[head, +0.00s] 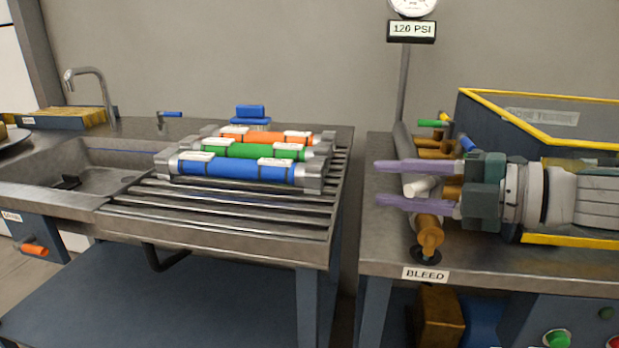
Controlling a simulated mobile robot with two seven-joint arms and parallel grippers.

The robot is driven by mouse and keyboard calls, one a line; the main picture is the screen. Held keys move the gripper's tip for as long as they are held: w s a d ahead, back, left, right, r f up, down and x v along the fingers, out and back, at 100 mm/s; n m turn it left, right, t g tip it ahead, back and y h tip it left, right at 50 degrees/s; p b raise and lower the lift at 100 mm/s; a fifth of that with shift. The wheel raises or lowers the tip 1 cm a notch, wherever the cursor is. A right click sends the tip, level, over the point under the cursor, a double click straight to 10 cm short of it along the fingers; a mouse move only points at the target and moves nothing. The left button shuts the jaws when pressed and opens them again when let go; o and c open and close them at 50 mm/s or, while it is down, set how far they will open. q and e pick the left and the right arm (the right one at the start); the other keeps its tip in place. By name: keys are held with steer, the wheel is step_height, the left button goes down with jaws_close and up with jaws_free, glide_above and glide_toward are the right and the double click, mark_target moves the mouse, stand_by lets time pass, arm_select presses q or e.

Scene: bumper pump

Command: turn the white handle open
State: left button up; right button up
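The white handle (421,187) is a short, light cylinder on the brass fittings of the right-hand bench. My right gripper (379,183) reaches in from the right, its two purple fingers spread apart. In the head view the white handle lies between the fingers, with a gap to each; I cannot tell their depth relative to it. The handle's right end meets a brass part (452,192), partly hidden by the gripper. A brass fitting (430,235) stands below the lower finger, above the BLEED label (425,274). My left gripper is not in view.
A green handle (429,123) and a blue one (467,144) sit behind. A yellow-edged dark bin (540,115) stands at right. A gauge (412,6) tops a post. Blue, green and orange cylinders (237,170) lie on the left bench's rack (230,214).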

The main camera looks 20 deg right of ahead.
steer(key=shift+o, duration=0.3)
steer(key=shift+d, duration=0.1)
steer(key=p+v, duration=0.1)
steer(key=v, duration=0.8)
steer(key=shift+s+d, duration=0.2)
steer(key=shift+s, duration=0.15)
steer(key=shift+r, duration=0.1)
